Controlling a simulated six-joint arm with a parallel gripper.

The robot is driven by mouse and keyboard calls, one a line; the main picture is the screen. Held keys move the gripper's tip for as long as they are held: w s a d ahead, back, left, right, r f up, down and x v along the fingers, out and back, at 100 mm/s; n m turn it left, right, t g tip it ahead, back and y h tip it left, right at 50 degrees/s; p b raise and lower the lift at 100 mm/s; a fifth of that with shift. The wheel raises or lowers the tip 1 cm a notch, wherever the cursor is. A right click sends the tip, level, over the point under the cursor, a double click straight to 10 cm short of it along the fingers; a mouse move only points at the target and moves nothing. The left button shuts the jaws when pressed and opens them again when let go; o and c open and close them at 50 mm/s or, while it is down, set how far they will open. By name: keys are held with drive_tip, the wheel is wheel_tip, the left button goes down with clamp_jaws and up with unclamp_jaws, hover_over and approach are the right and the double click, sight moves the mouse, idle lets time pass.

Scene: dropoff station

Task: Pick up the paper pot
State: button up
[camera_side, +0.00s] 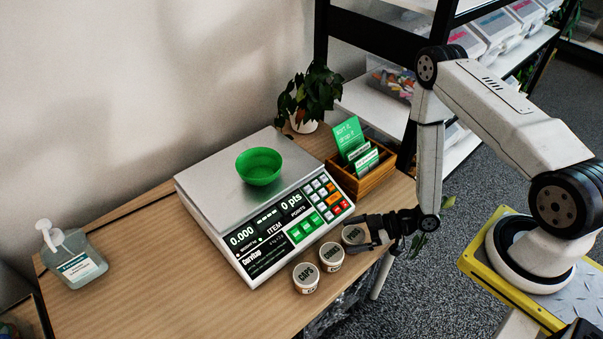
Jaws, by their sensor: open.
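Three small white pots with dark lettering on their lids stand in a row on the table along the front edge of the scale. The left one (306,278) reads "CAPS", and the middle one (332,256) has a lid word I cannot read surely. The right pot (352,235) is partly covered by my gripper and its word is unreadable, so I cannot confirm it is the paper pot. My gripper (359,232) is open, pointing left, with its dark fingers at this right pot. Whether they touch it or are around it cannot be told.
A scale (205,181) with a green bowl (259,167) on it stands behind the pots. A wooden card box (376,178) and potted plant (312,92) are at the back. A pump bottle (75,262) is at left. The table's edge runs close by the pots.

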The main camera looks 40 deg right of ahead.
sight(353, 234)
idle(0.5)
drive_tip(key=c, duration=1.2)
drive_tip(key=shift+o, duration=0.2)
drive_tip(key=shift+w+r, duration=0.1)
drive_tip(key=shift+r, duration=4.85)
